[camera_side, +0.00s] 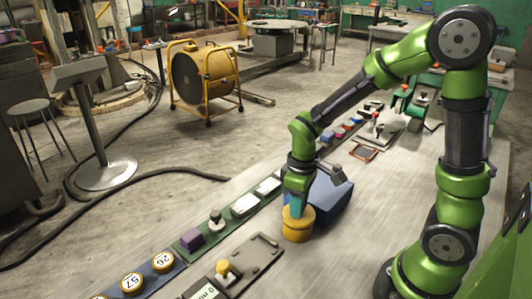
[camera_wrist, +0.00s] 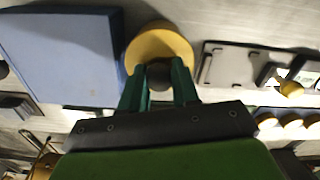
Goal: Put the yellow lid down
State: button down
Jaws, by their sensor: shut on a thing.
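The yellow lid (camera_side: 298,214) is round, with a dark knob in its middle that shows in the wrist view (camera_wrist: 160,45). My gripper (camera_side: 297,203) points down over it, and its teal fingers (camera_wrist: 160,85) are closed on the dark knob (camera_wrist: 160,76). In the side view the yellow shape has an upper rim and a lower part, like a lid on a short round pot (camera_side: 296,235). Any gap between the two is too small to tell. The fingers hide part of the lid's top.
A blue box (camera_side: 328,200) stands close beside the lid; it also shows in the wrist view (camera_wrist: 60,50). A grey plate with a handle (camera_side: 258,256) lies in front. A row of panels with yellow numbered discs (camera_side: 132,281) runs along the left table edge. Bare table lies to the right.

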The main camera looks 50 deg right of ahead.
notch_tip(320, 180, up, 7)
jog(key=shift+f, duration=0.1)
jog(key=s+d+f, duration=0.1)
jog(key=s+d, duration=0.6)
jog(key=s, duration=0.6)
jog(key=w+d, duration=0.1)
jog(key=w, duration=0.3)
jog(key=w+d+f, duration=0.1)
jog(key=w+d, duration=0.1)
jog(key=w, duration=0.3)
jog(key=w+d, duration=0.2)
jog(key=w, duration=0.3)
jog(key=shift+d+f, duration=0.15)
jog(key=shift+f, duration=0.2)
jog(key=shift+w+d, duration=0.1)
jog(key=shift+w, duration=0.05)
jog(key=shift+w+d+f, duration=0.1)
jog(key=shift+w+f, duration=0.1)
jog(key=shift+f, duration=0.7)
jog(key=shift+w+d+f, duration=0.1)
jog(key=shift+w+f, duration=0.05)
jog(key=shift+f, duration=0.75)
jog(key=shift+f, duration=0.1)
